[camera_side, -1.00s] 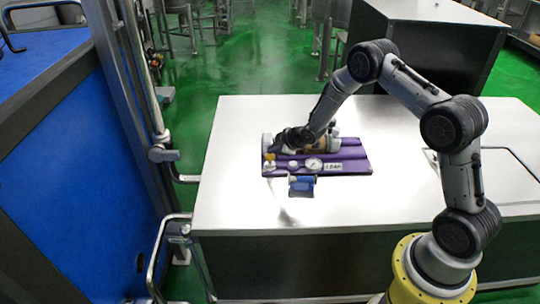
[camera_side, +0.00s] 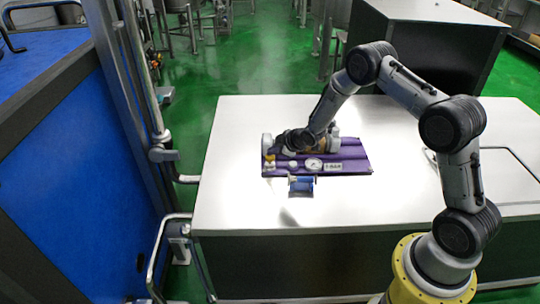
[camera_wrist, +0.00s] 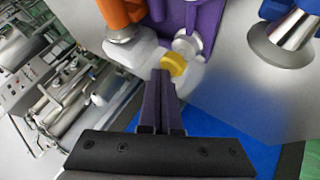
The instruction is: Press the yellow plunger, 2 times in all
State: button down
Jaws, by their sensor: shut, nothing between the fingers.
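The yellow plunger (camera_wrist: 174,64) shows as a small yellow cap just past my fingertips in the wrist view. It is small at the left end of the purple panel (camera_side: 350,166) in the side view. My gripper (camera_wrist: 163,74) is shut and empty, its dark fingers together. The fingertips overlap the near edge of the yellow cap in the wrist view; I cannot tell whether they touch it. In the side view my wrist hangs over the panel's left part and the fingertips are too small to make out.
A round gauge (camera_side: 313,164) and a small white label (camera_side: 333,167) sit on the panel. A blue fitting (camera_side: 302,184) stands at its front edge. A white knob (camera_wrist: 187,43) is close beside the plunger. An orange part (camera_wrist: 121,10) is also near. The white table (camera_side: 400,225) around is clear.

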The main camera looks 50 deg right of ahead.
aim_at(273, 157)
jog(key=shift+s+f, duration=0.1)
jog(key=shift+f, duration=0.7)
dwell(0.5)
jog(key=shift+r, duration=1.55)
jog(key=shift+r, duration=2.55)
notch_tip(273, 157, up, 4)
jog(key=shift+f, duration=0.1)
dwell(0.5)
